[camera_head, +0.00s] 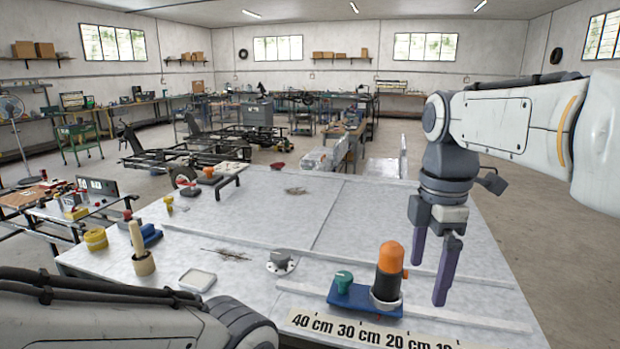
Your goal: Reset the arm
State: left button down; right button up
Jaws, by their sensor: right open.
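My right arm reaches in from the right. Its gripper (432,268) points down with its two dark purple fingers apart and nothing between them. It hangs at the right part of the grey worktable (355,215), just right of a black cylinder with an orange top (389,258) on a blue base (352,297). I cannot tell whether the fingertips touch the table. My left arm shows only as a white link and dark joint at the lower left. Its gripper is out of view.
A green knob (344,280) sits on the blue base. A ruler strip (345,331) lies at the front edge. A metal flanged part (280,262), a small tray (197,280) and a wooden-handled tool in a cup (143,262) stand to the left. The table's back middle is mostly clear.

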pick_arm(q)
notch_tip(320, 180, down, 8)
jog(key=b, duration=0.8)
jog(key=shift+s+d+f, duration=0.15)
jog(key=shift+d+f, duration=0.1)
pick_arm(e)
jog(key=s+a+f+m, duration=0.5)
jog(key=s+f, duration=0.4)
jog(key=f, duration=0.3)
jog(key=s+a+f+m+y, duration=0.1)
jog(key=s+a+f+m, duration=0.5)
jog(key=s+f, duration=0.3)
notch_tip(320, 180, down, 4)
jog(key=shift+s+a+r, duration=0.15)
jog(key=shift+a, duration=0.75)
